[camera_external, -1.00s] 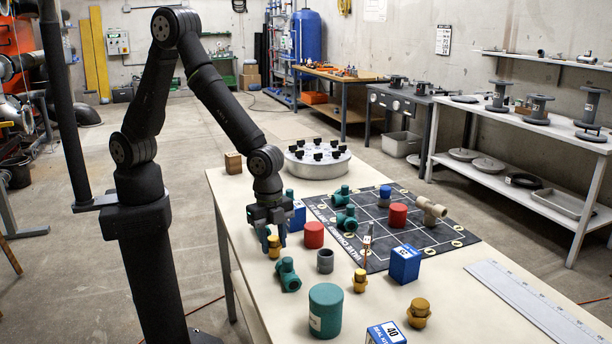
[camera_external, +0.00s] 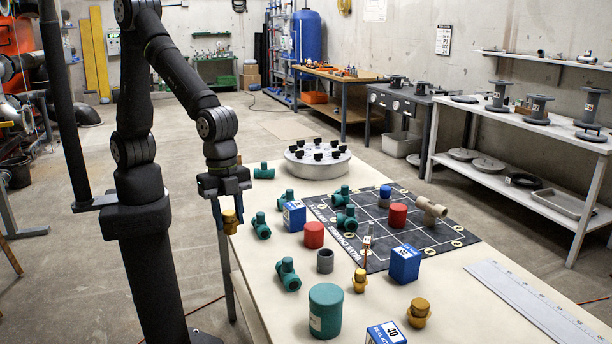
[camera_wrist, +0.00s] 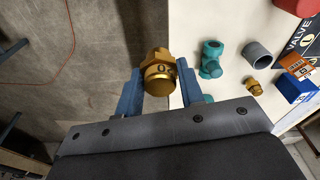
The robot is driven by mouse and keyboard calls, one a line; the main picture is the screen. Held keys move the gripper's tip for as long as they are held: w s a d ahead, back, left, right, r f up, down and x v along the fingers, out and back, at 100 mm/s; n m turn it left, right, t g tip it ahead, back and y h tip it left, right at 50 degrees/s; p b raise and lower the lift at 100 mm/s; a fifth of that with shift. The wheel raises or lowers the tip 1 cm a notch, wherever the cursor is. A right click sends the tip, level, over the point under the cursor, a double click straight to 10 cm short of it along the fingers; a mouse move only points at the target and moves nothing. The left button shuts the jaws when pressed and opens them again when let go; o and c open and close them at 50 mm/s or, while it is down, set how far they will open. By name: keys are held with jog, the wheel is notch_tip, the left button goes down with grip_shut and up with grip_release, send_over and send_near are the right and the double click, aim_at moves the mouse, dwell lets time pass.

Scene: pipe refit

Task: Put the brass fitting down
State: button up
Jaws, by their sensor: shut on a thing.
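My gripper (camera_external: 230,220) is shut on a brass fitting (camera_external: 230,224), which hangs between the two blue fingers. In the wrist view the gripper (camera_wrist: 158,73) has one finger on each side of the held fitting (camera_wrist: 160,70). The fitting is in the air by the table's left edge; in the wrist view it shows against the floor, just left of the white table (camera_wrist: 190,45). Two other brass fittings, one at mid-table (camera_external: 360,281) and one near the front (camera_external: 419,314), stand on the table.
A green tee (camera_external: 261,226) and a blue box (camera_external: 294,215) are on the table nearest the gripper. A red cap (camera_external: 313,235), a grey ring (camera_external: 325,261) and a large green cylinder (camera_external: 325,311) stand further right. A dark gridded mat (camera_external: 345,240) lies beyond. The floor left of the table is bare.

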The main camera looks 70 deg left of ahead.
jog(key=w+d+r+n, duration=0.1)
jog(key=d+r, duration=0.3)
jog(key=d, duration=0.8)
jog(key=w+d+r, duration=0.1)
jog(key=d+r, duration=0.4)
jog(key=d, duration=0.7)
send_over(329, 295)
jog(key=f, duration=0.6)
jog(key=shift+s+a+f, duration=0.25)
jog(key=shift+a+f, duration=0.1)
jog(key=shift+f, duration=0.05)
jog(key=shift+w+f, duration=0.15)
jog(key=shift+f, duration=1.95)
jog(key=shift+f, duration=0.1)
jog(key=o, duration=1)
jog(key=shift+o, duration=0.2)
